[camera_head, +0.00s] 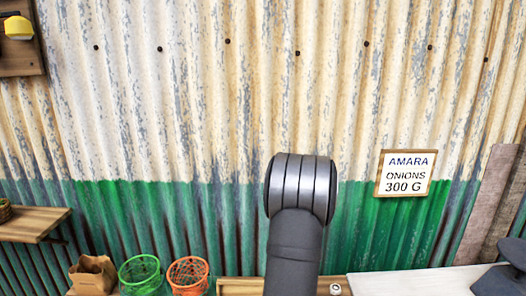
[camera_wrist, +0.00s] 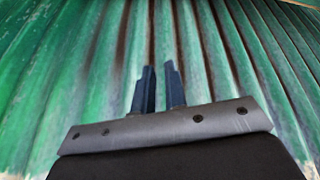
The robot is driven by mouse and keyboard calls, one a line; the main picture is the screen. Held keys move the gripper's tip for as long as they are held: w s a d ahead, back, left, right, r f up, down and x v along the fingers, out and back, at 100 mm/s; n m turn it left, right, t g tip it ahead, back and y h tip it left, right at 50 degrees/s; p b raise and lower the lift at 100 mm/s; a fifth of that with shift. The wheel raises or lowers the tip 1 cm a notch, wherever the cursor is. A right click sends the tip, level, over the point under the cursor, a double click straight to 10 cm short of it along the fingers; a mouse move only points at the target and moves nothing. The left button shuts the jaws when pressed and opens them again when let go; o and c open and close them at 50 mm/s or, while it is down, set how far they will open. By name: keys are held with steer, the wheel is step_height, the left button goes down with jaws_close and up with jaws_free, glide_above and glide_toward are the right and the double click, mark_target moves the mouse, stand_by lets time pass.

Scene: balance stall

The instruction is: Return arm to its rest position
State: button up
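My gripper (camera_wrist: 159,68) shows in the wrist view as two dark fingers with a narrow gap between them. I see nothing held in the gap. The fingers point toward the green corrugated wall (camera_wrist: 60,90). In the head view my arm rises at the bottom centre, in front of the wall; the gripper itself cannot be made out there.
A sign (camera_head: 405,174) reading "AMARA ONIONS 300 G" is on the wall at right. A paper bag (camera_head: 92,275), a green basket (camera_head: 141,274) and an orange basket (camera_head: 188,275) stand at lower left. A pale surface (camera_head: 415,283) lies at lower right.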

steer(key=shift+s+d+m, duration=0.15)
steer(key=shift+d+m, duration=0.05)
steer(key=shift+d, duration=0.55)
steer(key=shift+s+d+m, duration=0.1)
steer(key=shift+d+m, duration=0.1)
steer(key=shift+d, duration=0.5)
